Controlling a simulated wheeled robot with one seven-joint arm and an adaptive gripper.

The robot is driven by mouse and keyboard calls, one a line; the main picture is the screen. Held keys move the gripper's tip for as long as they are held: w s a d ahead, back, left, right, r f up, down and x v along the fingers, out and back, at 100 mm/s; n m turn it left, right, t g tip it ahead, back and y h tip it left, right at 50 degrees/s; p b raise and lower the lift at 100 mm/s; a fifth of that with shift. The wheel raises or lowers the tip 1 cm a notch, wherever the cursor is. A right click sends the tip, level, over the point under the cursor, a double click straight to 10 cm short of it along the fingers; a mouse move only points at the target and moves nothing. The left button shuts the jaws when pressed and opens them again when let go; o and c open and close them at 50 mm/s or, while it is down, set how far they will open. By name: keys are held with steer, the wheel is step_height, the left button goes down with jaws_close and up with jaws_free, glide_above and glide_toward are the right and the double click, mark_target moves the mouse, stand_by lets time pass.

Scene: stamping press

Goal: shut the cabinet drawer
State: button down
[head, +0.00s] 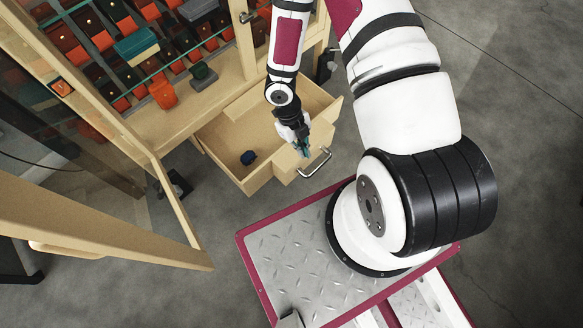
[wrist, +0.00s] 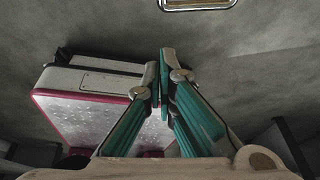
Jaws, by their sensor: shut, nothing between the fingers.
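The cabinet drawer (head: 225,145) is light wood and stands pulled out from the lower part of the wooden cabinet (head: 175,122). A small dark blue object (head: 248,157) lies inside it. The drawer's metal bar handle (head: 315,163) is on its front; a handle also shows at the top of the wrist view (wrist: 198,4). My gripper (head: 304,150) is at the drawer's front edge, close to the handle. Whether it touches the drawer I cannot tell. In the wrist view the teal-padded fingers (wrist: 160,60) meet at their tips, with nothing between them.
Open glass door (head: 110,130) of the cabinet swings out at left, its wooden frame reaching low. Shelves above the drawer hold several orange, dark and green items. A small dark green item (head: 200,71) and a grey one (head: 203,80) sit on the ledge. Grey floor lies clear below the drawer.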

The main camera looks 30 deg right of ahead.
steer(key=a+b+x, duration=0.1)
steer(key=b+x, duration=0.5)
steer(key=x, duration=0.6)
steer(key=shift+n, duration=0.4)
steer(key=w, duration=0.1)
steer(key=w+a, duration=0.1)
steer(key=w, duration=0.1)
steer(key=shift+w+a, duration=0.25)
steer(key=shift+w, duration=0.1)
